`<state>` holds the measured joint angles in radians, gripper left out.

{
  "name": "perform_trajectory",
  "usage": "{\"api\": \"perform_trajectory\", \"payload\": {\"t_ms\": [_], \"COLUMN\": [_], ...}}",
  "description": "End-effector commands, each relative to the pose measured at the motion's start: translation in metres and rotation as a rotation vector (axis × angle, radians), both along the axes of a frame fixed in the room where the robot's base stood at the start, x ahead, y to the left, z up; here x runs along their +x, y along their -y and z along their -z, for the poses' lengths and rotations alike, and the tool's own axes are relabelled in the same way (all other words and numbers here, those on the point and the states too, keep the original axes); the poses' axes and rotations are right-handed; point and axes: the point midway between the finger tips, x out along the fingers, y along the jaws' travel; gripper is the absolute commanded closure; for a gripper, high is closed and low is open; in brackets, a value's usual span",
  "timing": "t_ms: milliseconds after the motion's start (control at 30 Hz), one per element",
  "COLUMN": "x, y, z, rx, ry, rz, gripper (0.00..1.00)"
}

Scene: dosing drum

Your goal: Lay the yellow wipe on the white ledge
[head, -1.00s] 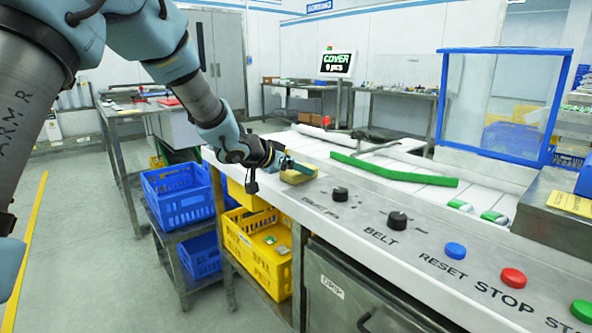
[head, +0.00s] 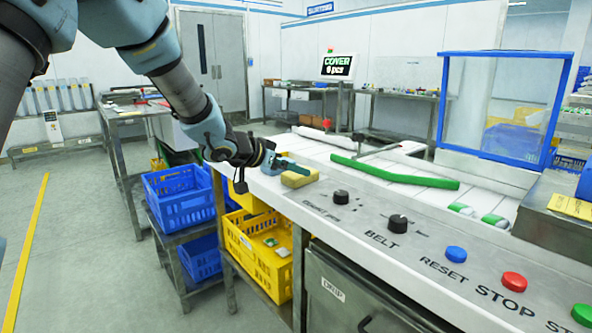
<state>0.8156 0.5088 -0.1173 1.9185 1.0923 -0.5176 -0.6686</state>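The yellow wipe (head: 299,178) is a small, thick yellow block. It lies on or just over the white ledge (head: 268,187), near the ledge's far left end in the head view. My gripper (head: 292,166) reaches in from the left, low over the ledge, with its blue-grey fingers right behind and against the wipe's upper edge. The wipe hides part of the fingers, so I cannot tell whether they are open or still grip it.
A control panel with black knobs (head: 397,221) and blue, red and green buttons lies to the right. A green bar (head: 395,173) crosses the white conveyor behind. Blue (head: 178,196) and yellow crates (head: 258,250) stand below the ledge. A blue-framed clear guard (head: 500,105) stands at the back right.

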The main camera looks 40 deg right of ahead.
Motion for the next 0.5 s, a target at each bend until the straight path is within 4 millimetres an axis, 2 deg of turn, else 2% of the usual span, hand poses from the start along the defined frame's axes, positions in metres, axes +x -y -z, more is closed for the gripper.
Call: {"api": "perform_trajectory", "payload": {"t_ms": [100,233,500], "x": [-0.001,-0.003,-0.006], "y": [-0.024,-0.047,-0.071], "z": [-0.015,-0.027,-0.040], "rx": [-0.001,0.000,0.000], "ry": [0.002,0.003,0.001], "rz": [-0.003,-0.003,-0.002], "gripper": [0.00,0.00,0.00]}}
